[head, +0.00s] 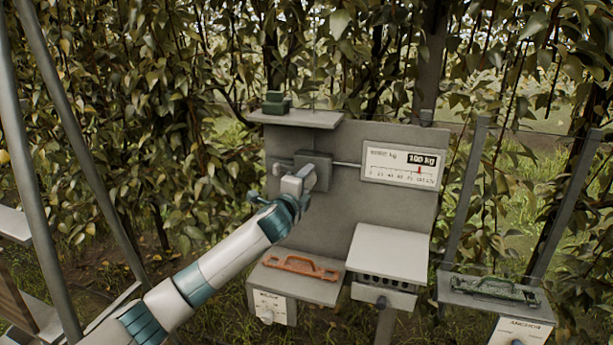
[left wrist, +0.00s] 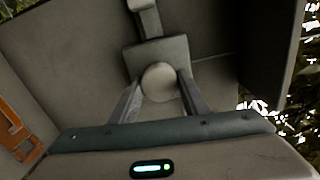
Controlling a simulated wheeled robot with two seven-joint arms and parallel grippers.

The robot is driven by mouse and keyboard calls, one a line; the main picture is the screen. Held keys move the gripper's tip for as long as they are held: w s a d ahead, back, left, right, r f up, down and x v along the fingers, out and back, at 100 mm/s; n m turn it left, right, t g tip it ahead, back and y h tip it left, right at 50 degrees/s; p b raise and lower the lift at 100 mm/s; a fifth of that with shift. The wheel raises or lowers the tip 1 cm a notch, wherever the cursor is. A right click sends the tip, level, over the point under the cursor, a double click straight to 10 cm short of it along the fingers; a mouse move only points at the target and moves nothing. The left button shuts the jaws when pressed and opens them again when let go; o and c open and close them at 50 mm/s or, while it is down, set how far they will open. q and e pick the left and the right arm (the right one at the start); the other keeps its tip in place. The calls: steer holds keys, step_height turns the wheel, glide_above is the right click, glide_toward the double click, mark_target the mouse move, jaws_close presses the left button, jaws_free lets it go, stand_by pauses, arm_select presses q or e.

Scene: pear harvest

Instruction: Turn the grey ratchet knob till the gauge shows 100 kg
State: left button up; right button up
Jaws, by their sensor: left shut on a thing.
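The gauge (head: 400,166) is a white panel at the right of the grey board, with a scale, a dark label reading 100 kg and a red pointer towards the right end of the scale, under that label. The grey ratchet knob (left wrist: 159,82) shows in the left wrist view as a round end between two fingers, in front of a grey block (left wrist: 157,52). My left gripper (left wrist: 158,92) is shut on the knob. In the head view my left gripper (head: 300,182) reaches the block and hides the knob. My right gripper is not in view.
Below the board, an orange-brown handled tool (head: 300,266) lies on a left shelf (head: 320,290) and a green one (head: 495,289) on a right shelf. A pale box lid (head: 390,250) juts out between them. Slanted posts (head: 60,90) and leafy branches surround the station.

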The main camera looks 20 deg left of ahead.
arm_select(q)
steer(key=shift+f+m, duration=0.1)
steer(key=shift+m, duration=0.5)
steer(key=shift+f+p, duration=0.1)
steer(key=shift+p, duration=0.2)
steer(key=o, duration=1.1)
steer(key=shift+c, duration=0.2)
steer(key=s+b, duration=0.5)
steer(key=s, duration=1.2)
steer(key=shift+s+a+r+b, duration=0.15)
steer(key=shift+a+r+b, duration=0.05)
steer(key=shift+r+b, duration=0.1)
